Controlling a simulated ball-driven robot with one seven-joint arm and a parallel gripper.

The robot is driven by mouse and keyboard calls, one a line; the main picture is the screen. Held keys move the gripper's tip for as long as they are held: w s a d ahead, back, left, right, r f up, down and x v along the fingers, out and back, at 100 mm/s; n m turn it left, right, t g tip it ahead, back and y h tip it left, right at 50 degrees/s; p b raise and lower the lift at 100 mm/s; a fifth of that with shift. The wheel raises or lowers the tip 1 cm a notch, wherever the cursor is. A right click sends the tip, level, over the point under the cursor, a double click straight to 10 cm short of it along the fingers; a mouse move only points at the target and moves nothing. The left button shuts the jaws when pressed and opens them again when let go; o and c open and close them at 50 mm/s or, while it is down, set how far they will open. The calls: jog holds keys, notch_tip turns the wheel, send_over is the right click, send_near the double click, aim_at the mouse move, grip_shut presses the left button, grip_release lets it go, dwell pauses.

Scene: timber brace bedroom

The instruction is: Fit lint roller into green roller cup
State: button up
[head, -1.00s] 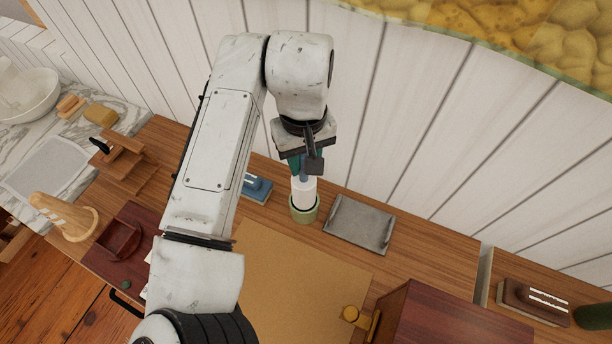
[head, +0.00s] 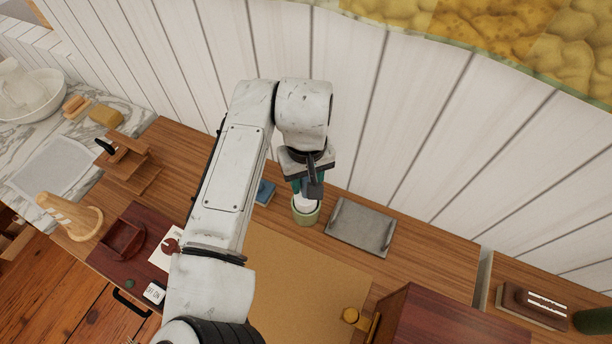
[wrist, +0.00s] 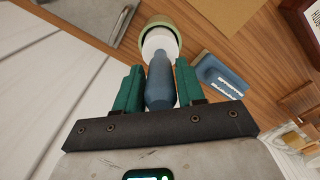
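The lint roller has a blue handle (wrist: 160,85) and a white roller end (wrist: 158,42). My gripper (head: 309,188) is shut on the handle, with a teal finger on each side of it in the wrist view (wrist: 160,78). The green roller cup (head: 306,218) stands on the wooden top near the wall, and it also shows in the wrist view (wrist: 174,24). The white end is down inside the cup's rim, with part of it showing above. The cup's bottom is hidden, so I cannot tell whether the roller rests on it.
A grey tray (head: 360,228) lies close to the right of the cup. A blue brush-like block (head: 265,192) lies close to its left. A tan mat (head: 290,285) lies in front. A dark red box (head: 440,318) stands at the front right. The plank wall is close behind.

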jog(key=shift+o, duration=1.4)
notch_tip(320, 180, up, 12)
jog(key=shift+r+b, duration=0.15)
jog(key=shift+b, duration=0.95)
